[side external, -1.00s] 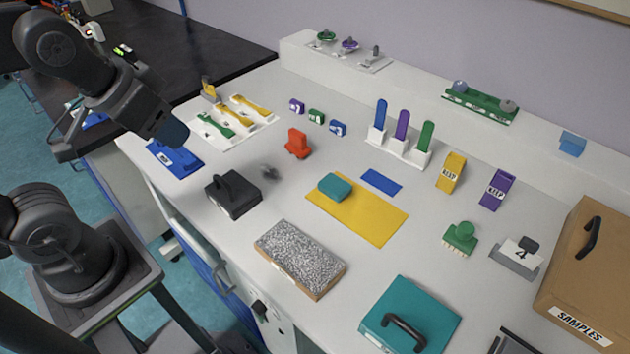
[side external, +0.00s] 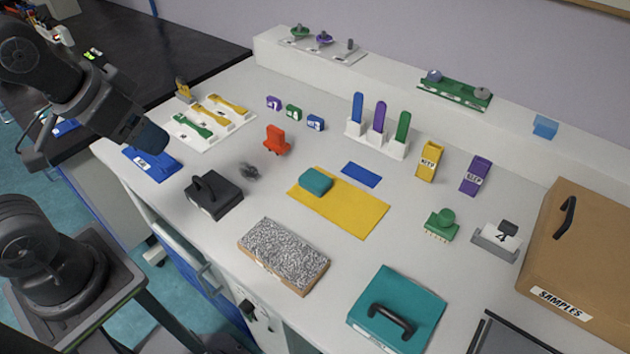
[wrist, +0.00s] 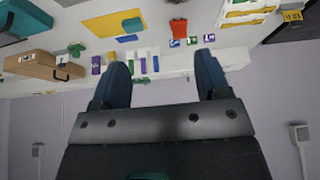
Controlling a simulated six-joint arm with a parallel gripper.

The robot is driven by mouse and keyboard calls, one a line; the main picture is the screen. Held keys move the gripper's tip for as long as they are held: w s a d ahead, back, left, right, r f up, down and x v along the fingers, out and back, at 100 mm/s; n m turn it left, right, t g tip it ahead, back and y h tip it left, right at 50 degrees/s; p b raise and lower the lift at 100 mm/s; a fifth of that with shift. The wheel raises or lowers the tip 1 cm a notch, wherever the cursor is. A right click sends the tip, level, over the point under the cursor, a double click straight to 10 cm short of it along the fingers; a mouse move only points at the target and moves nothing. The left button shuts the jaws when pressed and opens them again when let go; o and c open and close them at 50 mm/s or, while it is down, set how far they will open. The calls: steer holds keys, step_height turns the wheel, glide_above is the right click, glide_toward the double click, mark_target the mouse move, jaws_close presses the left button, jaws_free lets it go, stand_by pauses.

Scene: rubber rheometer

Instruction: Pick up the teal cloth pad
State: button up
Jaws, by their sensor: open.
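The teal cloth pad (side external: 315,181) lies on the upper left part of a yellow sheet (side external: 345,212) on the white bench. It also shows in the wrist view (wrist: 132,24), small and far off, on the yellow sheet (wrist: 126,38). My gripper (wrist: 164,72) is open and empty in the wrist view, its two dark blue fingers spread apart. In the side external view my arm hangs at the upper left, with the hand near the blue tray (side external: 150,164), well away from the pad. The fingertips are hard to make out there.
A blue strip (side external: 362,174) lies right behind the yellow sheet. A black handled block (side external: 214,194) stands left of the pad, a red stand (side external: 277,140) behind-left, a speckled block (side external: 284,256) in front. A teal handled case (side external: 397,310) stands front right.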

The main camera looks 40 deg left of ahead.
steer(key=shift+o, duration=1.1)
steer(key=m+g, duration=0.6)
steer(key=m, duration=1.2)
glide_above(317, 179)
steer(key=f, duration=1.8)
steer(key=shift+s+a+f, duration=0.1)
steer(key=shift+s+f, duration=0.05)
steer(key=shift+s, duration=0.15)
steer(key=shift+w+f, duration=0.15)
steer(key=shift+f, duration=1.35)
steer(key=shift+w+f, duration=0.15)
steer(key=shift+f, duration=1.3)
